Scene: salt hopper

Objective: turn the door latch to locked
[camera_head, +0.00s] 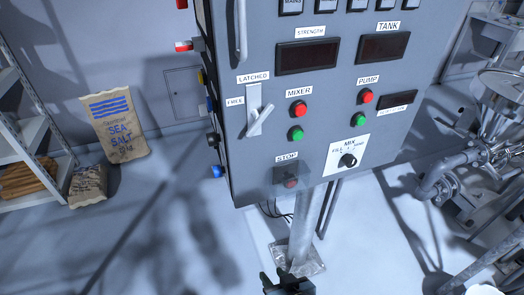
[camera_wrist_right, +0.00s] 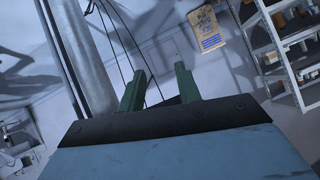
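The door latch (camera_head: 261,120) is a pale lever on a light upright plate on the grey control cabinet's front. The lever is tilted, running from lower left to upper right. A "LATCHED" label (camera_head: 253,78) sits above it and a smaller label, apparently "FREE" (camera_head: 235,101), is to its left. My right gripper (camera_head: 288,278) is low at the bottom edge of the head view, well below the latch and apart from it. In the right wrist view its two green fingers (camera_wrist_right: 160,85) stand apart with nothing between them. My left gripper is not in view.
The cabinet (camera_head: 330,90) carries red and green buttons, a mix knob (camera_head: 348,160) and a covered stop button (camera_head: 291,180). A post (camera_head: 303,230) stands below it. Pipes and a metal hopper (camera_head: 500,90) are at right. Salt sacks (camera_head: 115,125) and shelving (camera_head: 22,130) are at left.

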